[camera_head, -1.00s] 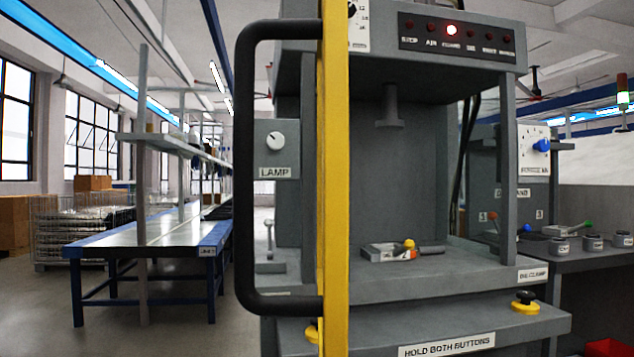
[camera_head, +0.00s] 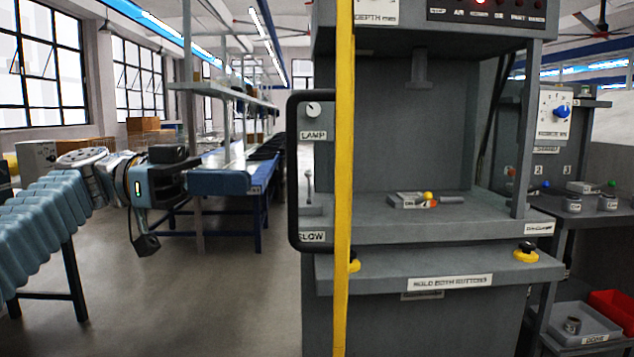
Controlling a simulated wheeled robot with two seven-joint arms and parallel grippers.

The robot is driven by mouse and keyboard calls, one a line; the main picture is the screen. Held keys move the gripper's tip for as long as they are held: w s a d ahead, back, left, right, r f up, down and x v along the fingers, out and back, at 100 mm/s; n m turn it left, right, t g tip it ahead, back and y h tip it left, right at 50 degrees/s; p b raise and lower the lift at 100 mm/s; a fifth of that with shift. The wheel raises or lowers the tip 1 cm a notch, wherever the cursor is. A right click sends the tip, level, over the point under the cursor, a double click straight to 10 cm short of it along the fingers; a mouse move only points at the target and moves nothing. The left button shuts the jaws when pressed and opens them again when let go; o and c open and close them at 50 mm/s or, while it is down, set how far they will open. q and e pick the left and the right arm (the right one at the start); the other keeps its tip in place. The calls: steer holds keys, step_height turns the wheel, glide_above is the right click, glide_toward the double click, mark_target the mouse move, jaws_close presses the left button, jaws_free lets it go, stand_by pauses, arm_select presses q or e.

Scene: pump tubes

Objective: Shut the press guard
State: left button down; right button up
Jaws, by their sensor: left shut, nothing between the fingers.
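The press guard (camera_head: 344,180) shows edge-on as a tall yellow strip at the left front of the grey press (camera_head: 430,130). It stands open, swung out from the press front. Its black bar handle (camera_head: 293,170) sticks out to the left of the strip. My left gripper (camera_head: 196,172) is at the left, to the left of the handle and apart from it. It is shut and empty. My right gripper is not in view. Inside the press, a small grey fixture (camera_head: 408,200) with a yellow ball lies on the bed under the ram (camera_head: 421,70).
Two yellow-and-black buttons (camera_head: 526,252) sit on the front ledge. A blue-edged bench (camera_head: 225,180) stands behind my left gripper. At right are a side table (camera_head: 590,215) with small pots, and a grey bin (camera_head: 585,322) and red bin (camera_head: 612,303) below. The floor left of the press is clear.

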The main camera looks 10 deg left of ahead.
arm_select(q)
steer(key=w+d+p, duration=0.1)
steer(key=d, duration=1)
steer(key=shift+p, duration=0.3)
steer(key=shift+w, duration=0.1)
